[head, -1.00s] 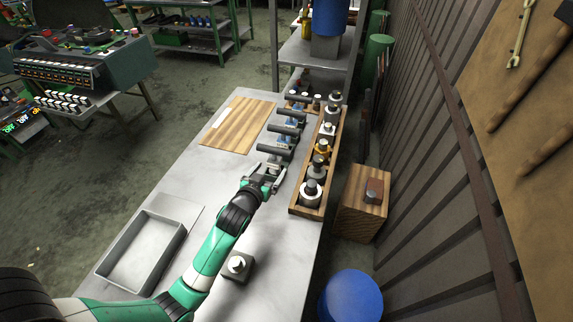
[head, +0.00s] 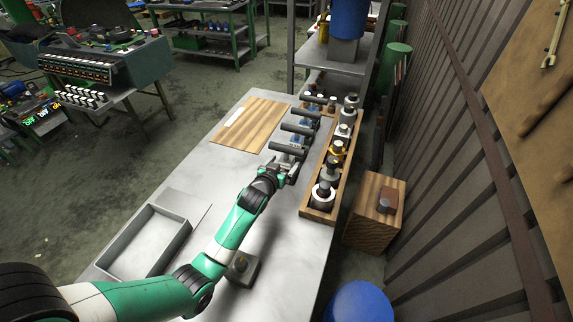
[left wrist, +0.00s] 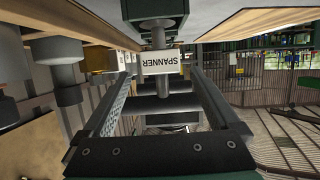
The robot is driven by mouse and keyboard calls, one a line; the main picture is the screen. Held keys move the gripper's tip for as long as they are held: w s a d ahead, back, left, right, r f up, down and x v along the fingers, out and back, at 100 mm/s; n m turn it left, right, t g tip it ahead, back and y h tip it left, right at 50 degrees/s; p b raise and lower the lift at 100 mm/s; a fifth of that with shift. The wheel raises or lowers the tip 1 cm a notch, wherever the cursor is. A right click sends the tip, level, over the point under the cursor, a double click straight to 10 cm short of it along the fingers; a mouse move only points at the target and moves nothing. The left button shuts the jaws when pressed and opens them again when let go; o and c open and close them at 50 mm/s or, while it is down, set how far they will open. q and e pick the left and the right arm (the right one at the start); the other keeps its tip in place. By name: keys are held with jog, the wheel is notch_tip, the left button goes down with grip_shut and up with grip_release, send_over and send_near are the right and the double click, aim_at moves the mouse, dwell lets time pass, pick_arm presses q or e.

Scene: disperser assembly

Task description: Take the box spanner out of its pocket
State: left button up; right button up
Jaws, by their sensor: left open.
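Several dark T-handled tools stand in a row at the table's far right. The nearest, apparently the box spanner (head: 287,148), has its crossbar just beyond my left gripper (head: 286,174). In the left wrist view, my open left gripper (left wrist: 165,110) has a finger on each side of dark horizontal bars. A white label (left wrist: 158,62) reading SPANNER shows upside down, in line with a grey shaft (left wrist: 157,35). I see no clear contact. The pocket itself is hard to make out. My right gripper is not in view.
A wooden rack (head: 319,212) of several round parts stands close to the right of the tools. A wooden board (head: 238,132) lies to their left. An empty grey tray (head: 185,243) and a small grey block (head: 243,268) are nearer.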

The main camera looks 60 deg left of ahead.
aim_at(286, 160)
pick_arm(q)
jog(key=b+x, duration=0.1)
jog(key=x, duration=0.2)
jog(key=shift+w+a+f, duration=0.15)
jog(key=shift+w+a, duration=0.05)
jog(key=shift+a, duration=0.1)
grip_shut()
dwell(0.4)
